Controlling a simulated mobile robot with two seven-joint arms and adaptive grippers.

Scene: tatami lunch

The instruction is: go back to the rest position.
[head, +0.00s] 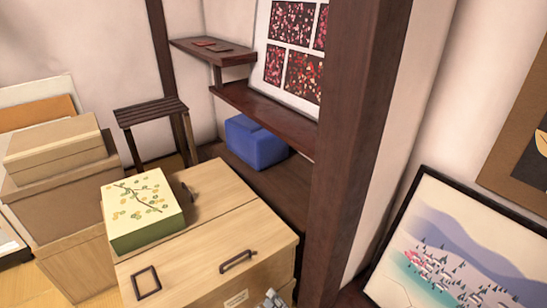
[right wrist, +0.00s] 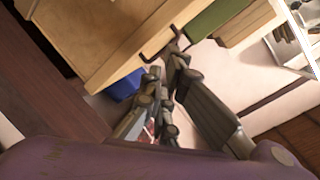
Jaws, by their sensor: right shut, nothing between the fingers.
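My right gripper shows in the right wrist view (right wrist: 164,70), with its dark grey fingers close together and nothing between them. It is in front of the wooden chest (right wrist: 110,45), near the chest's dark handle. In the head view only a small grey piece of a gripper (head: 272,299) shows at the bottom edge, beside the chest's front; its fingertips cannot be made out there. My left gripper is not in view.
The chest (head: 225,230) carries a green-and-cream patterned box (head: 143,232). Stacked boxes (head: 60,150) stand at left. A dark wooden post (head: 350,130) rises right of the chest. A blue box (head: 245,140) sits behind it. A framed picture (head: 460,250) is at right.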

